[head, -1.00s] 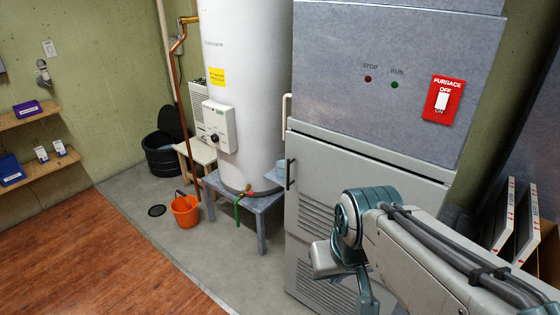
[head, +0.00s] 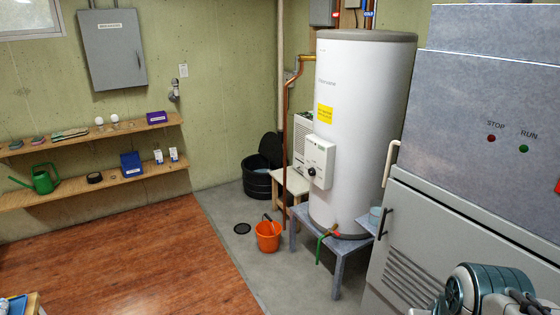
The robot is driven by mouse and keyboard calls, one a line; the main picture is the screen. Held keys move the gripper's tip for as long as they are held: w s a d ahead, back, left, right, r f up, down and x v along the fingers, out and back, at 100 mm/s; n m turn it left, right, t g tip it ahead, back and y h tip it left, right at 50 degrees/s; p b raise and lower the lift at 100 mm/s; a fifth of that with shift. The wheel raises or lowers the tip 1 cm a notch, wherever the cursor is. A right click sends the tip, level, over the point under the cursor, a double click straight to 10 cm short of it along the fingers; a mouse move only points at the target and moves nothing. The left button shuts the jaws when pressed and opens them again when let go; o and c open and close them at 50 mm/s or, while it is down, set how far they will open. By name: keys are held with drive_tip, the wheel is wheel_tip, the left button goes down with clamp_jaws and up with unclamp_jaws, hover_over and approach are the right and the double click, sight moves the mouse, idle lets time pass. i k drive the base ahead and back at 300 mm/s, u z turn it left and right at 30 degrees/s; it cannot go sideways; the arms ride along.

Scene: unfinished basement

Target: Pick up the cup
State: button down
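No other clear cup shows. Part of my arm shows at the bottom right, in front of the furnace. My gripper's fingers are outside the picture.
The grey furnace (head: 440,230) fills the right side. The water heater (head: 362,130) stands on the grey stand (head: 337,278). An orange bucket (head: 268,237) and black tub (head: 257,182) are on the floor. Wall shelves (head: 90,186) hold small items. The wooden floor (head: 140,265) is clear.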

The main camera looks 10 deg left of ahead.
sight(376, 205)
drive_tip(key=u, duration=0.35)
drive_tip(key=i, duration=1.75)
drive_tip(key=u, duration=0.6)
